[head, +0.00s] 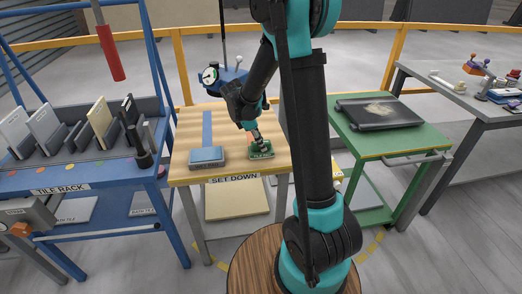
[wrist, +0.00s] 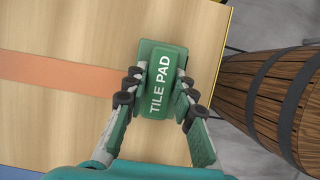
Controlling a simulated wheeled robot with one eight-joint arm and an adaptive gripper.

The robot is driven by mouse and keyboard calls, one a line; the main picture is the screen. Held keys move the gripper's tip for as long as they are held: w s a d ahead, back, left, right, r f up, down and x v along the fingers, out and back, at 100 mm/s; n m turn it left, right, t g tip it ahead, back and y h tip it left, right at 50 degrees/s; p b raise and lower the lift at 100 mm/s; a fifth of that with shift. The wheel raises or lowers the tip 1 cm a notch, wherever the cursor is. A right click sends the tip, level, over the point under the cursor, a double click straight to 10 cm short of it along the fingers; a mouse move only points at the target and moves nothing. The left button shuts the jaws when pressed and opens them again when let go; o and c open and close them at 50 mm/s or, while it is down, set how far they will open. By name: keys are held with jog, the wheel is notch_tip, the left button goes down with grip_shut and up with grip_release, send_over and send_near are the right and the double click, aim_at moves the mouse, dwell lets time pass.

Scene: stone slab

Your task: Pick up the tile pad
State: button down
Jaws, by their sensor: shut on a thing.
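The tile pad is a green block with white "TILE PAD" lettering, seen in the wrist view (wrist: 160,92) and on the wooden table in the head view (head: 262,154). My gripper (wrist: 161,84) has its fingers on both long sides of the pad and is shut on it. In the head view my gripper (head: 256,141) reaches down from above onto the pad, near the table's front edge. The pad's sides are partly hidden by the fingers. I cannot tell whether it is clear of the tabletop.
A blue-grey block (head: 207,156) lies to the left on the "SET DOWN" table (head: 180,172). A wooden barrel (wrist: 275,95) shows at right in the wrist view.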

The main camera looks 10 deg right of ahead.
jog(key=shift+r, duration=0.15)
notch_tip(320, 180, up, 20)
dwell(0.6)
